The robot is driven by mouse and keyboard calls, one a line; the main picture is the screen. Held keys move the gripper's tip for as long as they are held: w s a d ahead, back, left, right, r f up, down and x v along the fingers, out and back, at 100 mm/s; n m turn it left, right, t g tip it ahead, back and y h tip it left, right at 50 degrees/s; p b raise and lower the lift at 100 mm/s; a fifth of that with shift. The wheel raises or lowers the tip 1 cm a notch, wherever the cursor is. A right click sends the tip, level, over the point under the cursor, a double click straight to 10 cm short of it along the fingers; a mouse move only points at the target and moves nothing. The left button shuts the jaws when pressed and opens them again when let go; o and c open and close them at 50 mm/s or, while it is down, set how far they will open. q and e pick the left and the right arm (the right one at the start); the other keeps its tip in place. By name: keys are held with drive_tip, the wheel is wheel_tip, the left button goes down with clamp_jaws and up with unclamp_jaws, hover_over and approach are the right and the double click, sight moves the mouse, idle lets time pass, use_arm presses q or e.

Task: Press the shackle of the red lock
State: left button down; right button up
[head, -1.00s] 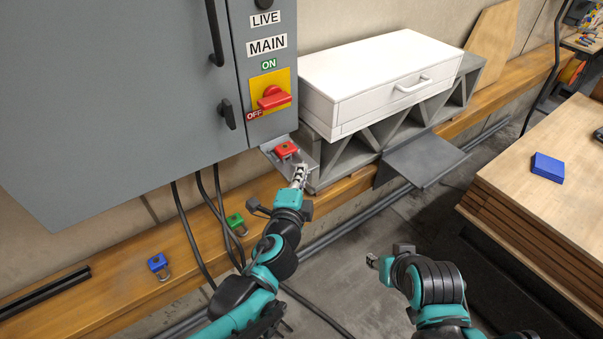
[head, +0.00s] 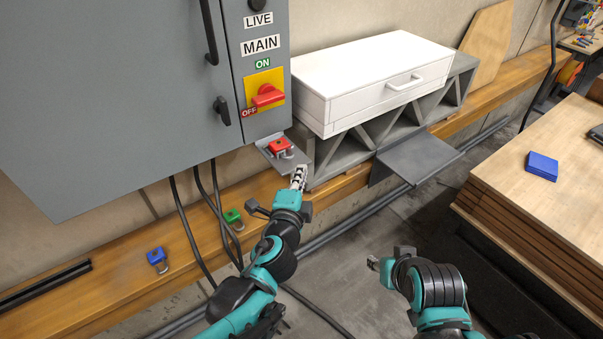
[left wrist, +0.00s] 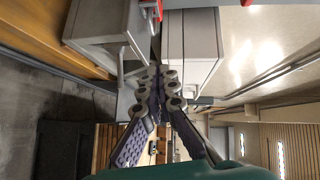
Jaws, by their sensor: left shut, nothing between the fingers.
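The red lock (head: 279,145) lies on a small grey bracket (head: 268,157) under the cabinet's lower right corner. Its grey shackle (head: 288,154) points toward the lower right; I cannot tell whether it is closed. My left gripper (head: 299,174) is shut and empty, just below and right of the shackle, with a small gap in the head view. In the left wrist view, the shut fingers (left wrist: 157,88) are in the middle and the red lock (left wrist: 149,9) is at the top edge, partly cut off. My right gripper (head: 373,263) is low and far from the lock; its jaws are too small to judge.
A grey cabinet (head: 110,100) with a red switch (head: 267,95) rises above the bracket. A white drawer box (head: 375,75) stands to the right. A green lock (head: 232,216) and a blue lock (head: 157,257) are on the wooden beam (head: 85,285). Black cables hang below the cabinet.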

use_arm(q)
drive_tip(key=p+v, duration=0.2)
drive_tip(key=v, duration=0.6)
drive_tip(key=shift+s+a, duration=0.3)
drive_tip(key=shift+a, duration=0.15)
use_arm(e)
drive_tip(key=shift+w+a+r, duration=0.2)
drive_tip(key=shift+w+r, duration=0.05)
drive_tip(key=shift+r, duration=0.35)
drive_tip(key=shift+w+a+r, duration=0.15)
drive_tip(key=shift+w+r, duration=0.05)
drive_tip(key=shift+r, duration=0.4)
use_arm(q)
drive_tip(key=shift+d, duration=0.1)
